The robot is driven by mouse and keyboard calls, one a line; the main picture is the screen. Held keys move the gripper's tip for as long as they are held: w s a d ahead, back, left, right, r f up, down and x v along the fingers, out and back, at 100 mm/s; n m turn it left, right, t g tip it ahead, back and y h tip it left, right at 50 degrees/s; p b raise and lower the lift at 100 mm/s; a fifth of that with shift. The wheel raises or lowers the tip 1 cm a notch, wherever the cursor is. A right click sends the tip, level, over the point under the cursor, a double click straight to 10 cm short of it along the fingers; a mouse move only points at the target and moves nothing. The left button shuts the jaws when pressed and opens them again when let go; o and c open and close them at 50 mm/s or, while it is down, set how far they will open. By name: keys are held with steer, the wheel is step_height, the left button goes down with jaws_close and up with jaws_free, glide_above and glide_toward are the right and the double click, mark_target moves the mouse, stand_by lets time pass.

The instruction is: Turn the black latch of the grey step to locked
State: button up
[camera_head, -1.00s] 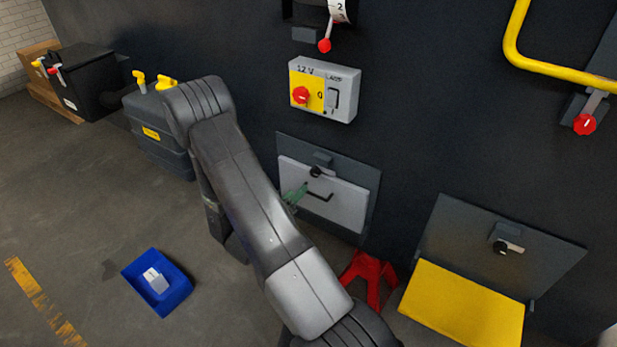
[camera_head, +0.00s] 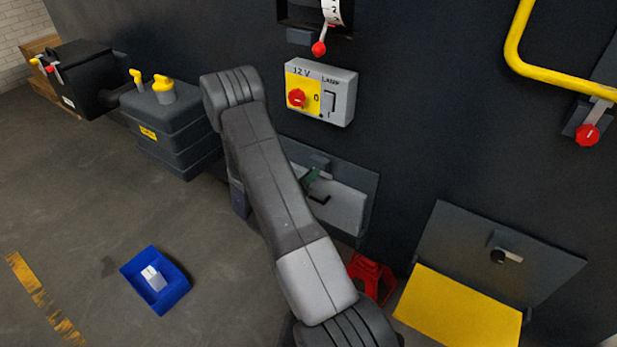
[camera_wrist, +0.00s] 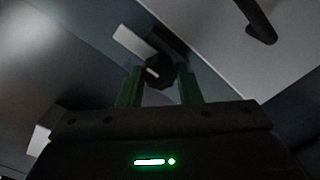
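The grey step (camera_head: 346,207) is folded up against the dark panel, partly hidden behind my arm. Its black handle (camera_head: 319,199) also shows in the wrist view (camera_wrist: 257,22). The black latch (camera_wrist: 159,72) is a round knob with a pale bar, above the step's upper edge. In the head view the latch is largely hidden by my gripper (camera_head: 311,178). In the wrist view my gripper (camera_wrist: 160,88) has its green fingers apart, one on each side of the knob. A narrow gap seems to show beside the knob, but contact is hard to tell.
A yellow step (camera_head: 458,311) with its own black latch (camera_head: 506,255) is folded down at the right. A 12 V lamp switch box (camera_head: 320,92) is above. A red stand (camera_head: 371,277) is below. A blue bin (camera_head: 156,281) lies on open floor at left.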

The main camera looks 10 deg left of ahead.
steer(key=shift+c, duration=0.8)
steer(key=shift+f+m+b, duration=0.1)
steer(key=shift+m+b, duration=0.2)
steer(key=shift+b, duration=0.35)
steer(key=m+b, duration=0.5)
steer(key=b, duration=0.2)
steer(key=m+b, duration=0.6)
steer(key=b, duration=0.1)
steer(key=m+b, duration=0.6)
steer(key=b, duration=0.2)
steer(key=shift+d, duration=0.25)
steer(key=shift+m, duration=0.3)
steer(key=o, duration=1)
steer(key=shift+c, duration=0.2)
